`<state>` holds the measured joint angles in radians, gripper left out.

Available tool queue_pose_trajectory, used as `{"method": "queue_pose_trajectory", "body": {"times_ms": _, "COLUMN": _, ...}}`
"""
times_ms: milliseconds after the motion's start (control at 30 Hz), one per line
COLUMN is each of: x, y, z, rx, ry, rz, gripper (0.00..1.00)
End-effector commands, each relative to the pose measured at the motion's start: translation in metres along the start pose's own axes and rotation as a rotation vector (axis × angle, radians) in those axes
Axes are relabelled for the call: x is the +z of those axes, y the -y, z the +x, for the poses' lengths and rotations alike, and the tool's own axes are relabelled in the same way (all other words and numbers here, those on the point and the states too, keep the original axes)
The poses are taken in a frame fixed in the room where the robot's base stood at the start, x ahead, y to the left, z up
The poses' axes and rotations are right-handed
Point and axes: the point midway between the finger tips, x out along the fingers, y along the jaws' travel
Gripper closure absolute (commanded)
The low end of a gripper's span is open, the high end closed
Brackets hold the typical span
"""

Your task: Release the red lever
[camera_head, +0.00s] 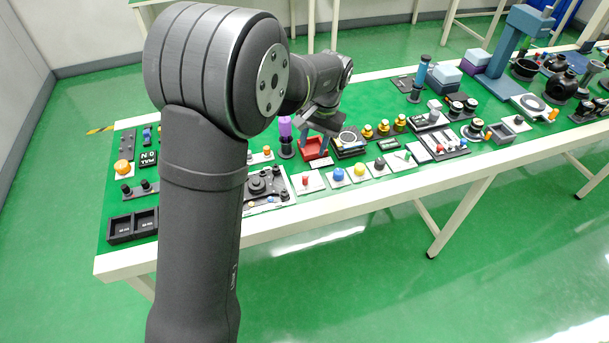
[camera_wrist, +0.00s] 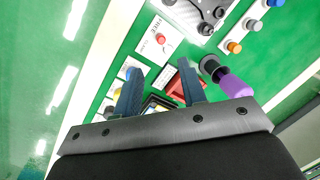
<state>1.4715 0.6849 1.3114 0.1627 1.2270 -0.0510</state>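The red lever (camera_wrist: 161,37) is a small red knob on a white plate (camera_wrist: 151,55) with dark lettering. In the wrist view it lies just beyond my fingertips, roughly between them sideways. It also shows in the head view as a small red piece (camera_head: 305,181) near the table's front edge. My gripper (camera_wrist: 161,66) is open, with its two dark fingers well apart and nothing between them. In the head view my gripper (camera_head: 322,124) hangs over the red tray, behind the lever. I cannot tell its exact height above the table.
An open red tray (camera_head: 314,149) and a purple-topped cylinder (camera_head: 285,135) stand close to my gripper. Blue (camera_head: 339,175), yellow (camera_head: 359,170) and dark (camera_head: 380,165) knobs line the front edge right of the lever. A plate with black parts (camera_head: 262,187) sits to its left.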

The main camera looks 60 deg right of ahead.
Motion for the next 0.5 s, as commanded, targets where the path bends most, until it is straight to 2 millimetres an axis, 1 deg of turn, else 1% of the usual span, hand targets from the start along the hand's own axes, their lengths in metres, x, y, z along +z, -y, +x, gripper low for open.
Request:
{"method": "queue_pose_trajectory", "body": {"times_ms": 33, "x": 0.002, "y": 0.012, "z": -0.010, "rx": 0.050, "ry": -0.023, "rz": -0.052, "gripper": 0.62}}
{"method": "queue_pose_trajectory", "body": {"times_ms": 100, "x": 0.003, "y": 0.020, "z": -0.020, "rx": 0.104, "ry": -0.045, "rz": -0.101, "gripper": 0.62}}
{"method": "queue_pose_trajectory", "body": {"times_ms": 233, "x": 0.004, "y": 0.027, "z": -0.027, "rx": 0.154, "ry": -0.065, "rz": -0.145, "gripper": 0.62}}
{"method": "queue_pose_trajectory", "body": {"times_ms": 367, "x": 0.004, "y": 0.026, "z": -0.018, "rx": 0.161, "ry": -0.066, "rz": -0.151, "gripper": 0.62}}
{"method": "queue_pose_trajectory", "body": {"times_ms": 500, "x": 0.002, "y": 0.022, "z": 0.005, "rx": 0.160, "ry": -0.064, "rz": -0.149, "gripper": 0.62}}
